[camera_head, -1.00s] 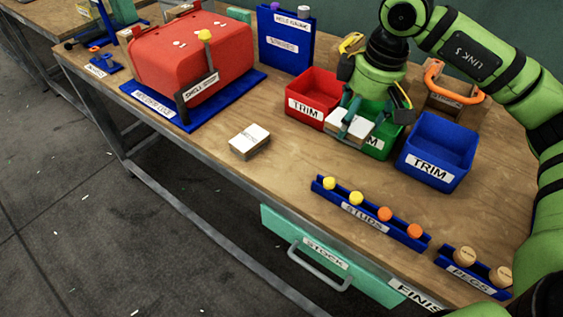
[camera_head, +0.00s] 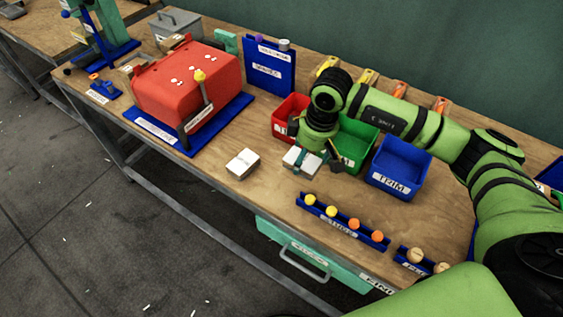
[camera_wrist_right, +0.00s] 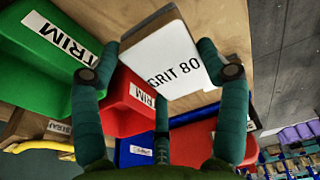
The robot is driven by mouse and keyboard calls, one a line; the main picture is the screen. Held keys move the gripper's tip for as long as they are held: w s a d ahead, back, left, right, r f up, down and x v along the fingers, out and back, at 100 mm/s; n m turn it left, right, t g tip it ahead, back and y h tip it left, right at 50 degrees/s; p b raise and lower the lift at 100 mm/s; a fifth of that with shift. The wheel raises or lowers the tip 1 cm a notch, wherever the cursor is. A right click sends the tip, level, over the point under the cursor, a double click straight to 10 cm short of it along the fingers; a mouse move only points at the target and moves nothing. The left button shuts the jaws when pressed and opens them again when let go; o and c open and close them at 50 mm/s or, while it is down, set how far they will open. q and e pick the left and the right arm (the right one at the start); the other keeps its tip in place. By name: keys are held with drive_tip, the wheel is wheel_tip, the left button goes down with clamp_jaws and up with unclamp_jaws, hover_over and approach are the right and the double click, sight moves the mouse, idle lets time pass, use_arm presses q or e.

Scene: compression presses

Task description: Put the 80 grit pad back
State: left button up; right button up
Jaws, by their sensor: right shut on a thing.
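My right gripper (camera_head: 312,163) is shut on a pale block-like pad (camera_head: 294,158) in front of the red and green trim bins. In the right wrist view this pad (camera_wrist_right: 168,62) has a white face reading GRIT 80, and the gripper's two fingers (camera_wrist_right: 165,72) hold it at opposite sides. It looks slightly above or near the table; I cannot tell whether it touches. A second pale pad or stack (camera_head: 242,163) lies on the table to its left. Its label is too small to read. My left gripper is not in view.
Red (camera_head: 285,122), green (camera_head: 360,136) and blue (camera_head: 399,170) trim bins stand behind and right of my gripper. A studs rail (camera_head: 343,226) lies in front. The red press (camera_head: 186,88) stands left on a blue mat. Bare wood (camera_head: 215,203) lies around the second pad.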

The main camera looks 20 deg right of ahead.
hover_over(279, 184)
drive_tip(key=f, duration=0.4)
drive_tip(key=shift+s+d+b, duration=0.2)
drive_tip(key=shift+b, duration=0.1)
wheel_tip(279, 184, down, 3)
drive_tip(key=shift+s+f+b, duration=0.1)
drive_tip(key=shift+f+b, duration=0.05)
drive_tip(key=shift+b, duration=0.4)
drive_tip(key=shift+f, duration=0.3)
drive_tip(key=shift+f, duration=0.1)
drive_tip(key=o, duration=1.2)
